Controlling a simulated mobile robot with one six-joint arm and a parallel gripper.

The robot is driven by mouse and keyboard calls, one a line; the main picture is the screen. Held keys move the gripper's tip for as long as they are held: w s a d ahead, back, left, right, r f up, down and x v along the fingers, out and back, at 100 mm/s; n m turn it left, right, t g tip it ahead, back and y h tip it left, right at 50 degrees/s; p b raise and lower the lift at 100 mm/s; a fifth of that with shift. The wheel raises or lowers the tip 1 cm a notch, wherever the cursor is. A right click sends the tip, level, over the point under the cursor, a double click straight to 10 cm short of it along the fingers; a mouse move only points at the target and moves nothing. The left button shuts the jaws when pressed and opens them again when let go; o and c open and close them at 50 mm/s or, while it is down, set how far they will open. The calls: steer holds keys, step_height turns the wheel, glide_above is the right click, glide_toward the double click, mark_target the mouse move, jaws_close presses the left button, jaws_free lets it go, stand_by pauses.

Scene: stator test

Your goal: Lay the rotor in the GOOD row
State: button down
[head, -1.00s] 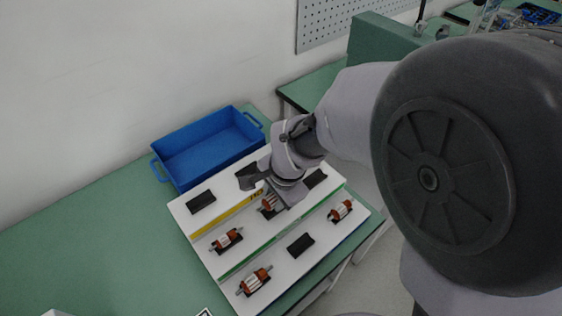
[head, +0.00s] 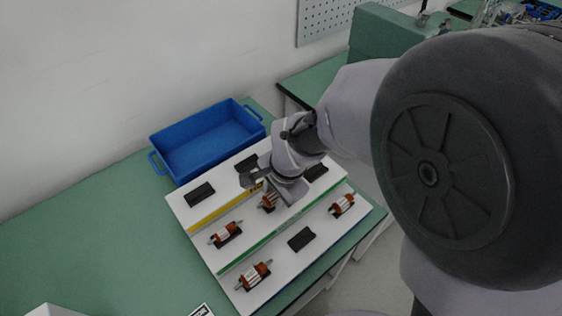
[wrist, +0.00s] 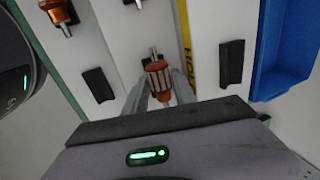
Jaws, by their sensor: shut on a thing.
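My gripper (wrist: 158,92) is shut on a rotor with a red-brown and silver body (wrist: 157,72). In the head view this rotor (head: 269,200) is at the middle of the board's middle row, partly hidden by the gripper. I cannot tell whether it is clear of its cradle. Another rotor (head: 226,233) lies at the left of that row. Beyond the green strip (head: 262,243), the near row has a rotor at its left (head: 255,275), a rotor at its right (head: 342,205) and an empty black cradle (head: 302,239) between them. No GOOD label is readable.
A yellow strip (head: 212,212), reading HOLD in the wrist view (wrist: 184,52), borders the far row. Empty cradles there (head: 200,194) (head: 246,163) are dark. Another empty cradle (head: 316,172) ends the middle row. A blue bin (head: 205,142) stands behind the board. The green table (head: 90,245) is clear at left.

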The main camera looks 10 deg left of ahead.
steer(key=c, duration=0.9)
jaws_free()
steer(key=shift+s+f, duration=0.1)
steer(key=shift+f, duration=0.05)
steer(key=shift+c, duration=0.2)
steer(key=p+v, duration=0.7)
steer(key=v, duration=1)
steer(key=shift+r, duration=0.3)
steer(key=shift+d, duration=0.1)
